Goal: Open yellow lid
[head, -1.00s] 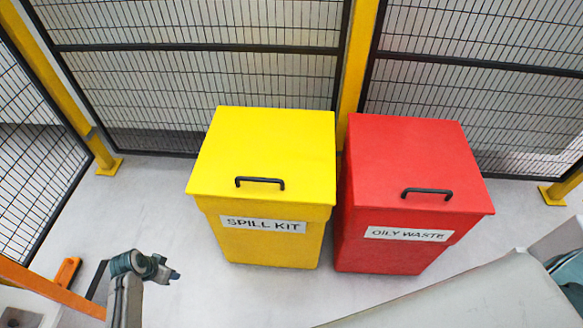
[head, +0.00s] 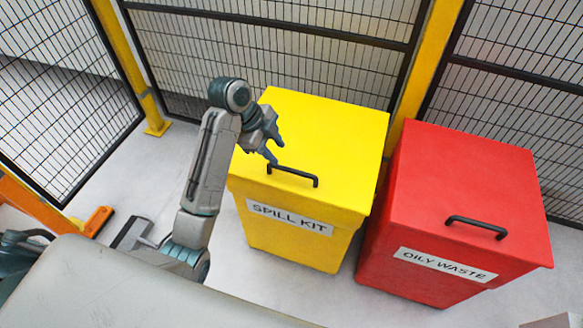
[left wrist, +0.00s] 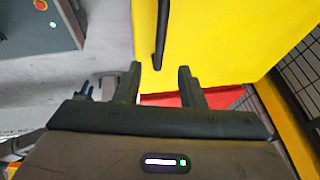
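The yellow lid (head: 320,135) lies closed on the yellow spill kit bin (head: 295,240) in the head view. Its black bar handle (head: 293,176) is near the front edge. My left gripper (head: 272,158) is above the lid, close to the handle's left end. In the left wrist view, my left gripper (left wrist: 160,82) is open, with its two fingers apart. The handle (left wrist: 161,35) lies ahead of the gap between them, and nothing is held. I cannot tell whether a finger touches the handle. My right gripper is not in view.
A red oily waste bin (head: 455,210) with a closed lid stands to the right of the yellow one. Mesh fence panels (head: 290,55) and yellow posts (head: 425,60) stand close behind. Grey floor (head: 165,170) is free to the left of the yellow bin.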

